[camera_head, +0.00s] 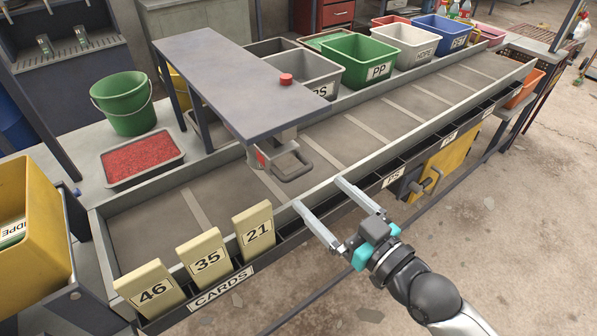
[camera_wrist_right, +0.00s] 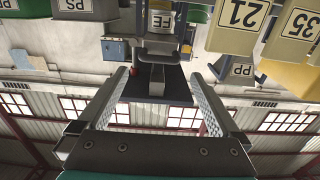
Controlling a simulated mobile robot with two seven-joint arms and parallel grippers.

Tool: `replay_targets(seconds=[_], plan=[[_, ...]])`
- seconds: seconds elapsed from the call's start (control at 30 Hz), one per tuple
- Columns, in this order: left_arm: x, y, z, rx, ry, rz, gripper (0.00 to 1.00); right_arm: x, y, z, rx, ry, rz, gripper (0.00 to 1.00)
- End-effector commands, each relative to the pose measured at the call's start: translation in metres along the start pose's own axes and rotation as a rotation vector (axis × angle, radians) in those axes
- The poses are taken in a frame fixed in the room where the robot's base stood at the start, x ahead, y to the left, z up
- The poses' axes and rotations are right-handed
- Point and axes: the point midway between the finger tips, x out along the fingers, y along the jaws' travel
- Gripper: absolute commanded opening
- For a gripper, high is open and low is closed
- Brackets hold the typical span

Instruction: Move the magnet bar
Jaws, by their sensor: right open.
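What looks like the magnet bar (camera_head: 283,152) is a grey block with a loop handle. It sits at the underside of the grey overhead plate (camera_head: 240,82), above the sorting trough, with its handle toward my right arm. Part of it is hidden under the plate. My right gripper (camera_head: 319,193) is open and empty at the trough's near edge, a short way from the handle. In the upside-down right wrist view the handle (camera_wrist_right: 155,52) appears ahead, between the two open fingers (camera_wrist_right: 158,76), and apart from them. My left gripper is not in view.
Number cards 46, 35 and 21 (camera_head: 255,230) stand in the front rack left of my right gripper. A red button (camera_head: 286,79) tops the plate. Labelled bins, including a green one (camera_head: 357,60), line the trough's far side. The trough floor (camera_head: 400,103) is clear at right.

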Motion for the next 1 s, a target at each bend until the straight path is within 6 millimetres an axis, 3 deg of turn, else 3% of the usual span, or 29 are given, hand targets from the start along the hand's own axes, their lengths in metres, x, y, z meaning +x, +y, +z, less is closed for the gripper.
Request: replay_targets(seconds=[0.3, 0.5, 0.9, 1.0], plan=[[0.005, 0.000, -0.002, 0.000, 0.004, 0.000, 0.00, 0.053, 0.000, -0.001, -0.001, 0.003, 0.001, 1.00], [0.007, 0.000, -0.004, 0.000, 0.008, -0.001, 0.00, 0.074, 0.000, 0.001, 0.000, 0.000, 0.000, 1.00], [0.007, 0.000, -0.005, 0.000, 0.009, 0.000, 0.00, 0.081, 0.000, 0.000, -0.001, -0.001, 0.000, 1.00], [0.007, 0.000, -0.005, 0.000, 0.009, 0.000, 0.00, 0.081, 0.000, 0.000, -0.001, -0.001, 0.000, 0.90]])
